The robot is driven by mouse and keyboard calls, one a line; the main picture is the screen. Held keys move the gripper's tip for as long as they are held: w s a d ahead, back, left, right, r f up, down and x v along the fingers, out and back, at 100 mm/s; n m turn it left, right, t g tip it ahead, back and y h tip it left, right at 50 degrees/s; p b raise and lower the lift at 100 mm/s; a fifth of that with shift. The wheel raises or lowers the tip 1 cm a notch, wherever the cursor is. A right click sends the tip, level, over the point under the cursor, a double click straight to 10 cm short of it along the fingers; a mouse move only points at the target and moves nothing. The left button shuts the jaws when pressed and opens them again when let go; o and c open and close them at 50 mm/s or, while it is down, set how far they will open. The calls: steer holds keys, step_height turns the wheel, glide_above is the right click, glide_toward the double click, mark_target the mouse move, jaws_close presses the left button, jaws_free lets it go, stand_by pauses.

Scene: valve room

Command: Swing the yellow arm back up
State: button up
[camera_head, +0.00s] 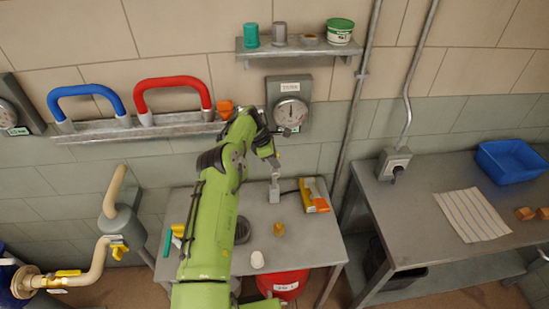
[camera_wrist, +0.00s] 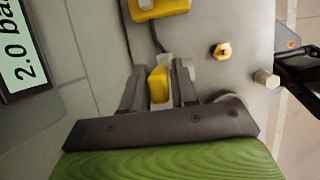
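Two yellow levers show on the beige pipework at the lower left of the head view: one (camera_head: 119,249) at the upright pipe, another (camera_head: 68,273) lying about level on the lower pipe. I cannot tell which is the task's yellow arm. My gripper (camera_head: 274,166) is far to their right, above the back of the metal table by the wall. In the wrist view my gripper (camera_wrist: 158,84) has its fingers apart. A yellow piece (camera_wrist: 158,86) shows between them, seemingly beyond the tips; contact cannot be told. The pipe levers are not seen in the wrist view.
The metal table (camera_head: 315,245) carries a grey upright device (camera_head: 275,189), a yellow-orange box (camera_head: 314,195), a brass nut (camera_head: 279,229) and a white cylinder (camera_head: 257,260). A gauge (camera_head: 290,111) and a rail with blue (camera_head: 86,91) and red (camera_head: 172,82) handles are on the wall.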

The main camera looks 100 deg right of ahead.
steer(key=shift+o, duration=1)
steer(key=shift+d, duration=0.1)
steer(key=shift+r, duration=0.15)
steer(key=v, duration=1.5)
steer(key=shift+r, duration=0.25)
steer(key=shift+w, duration=0.1)
steer(key=shift+c, duration=0.3)
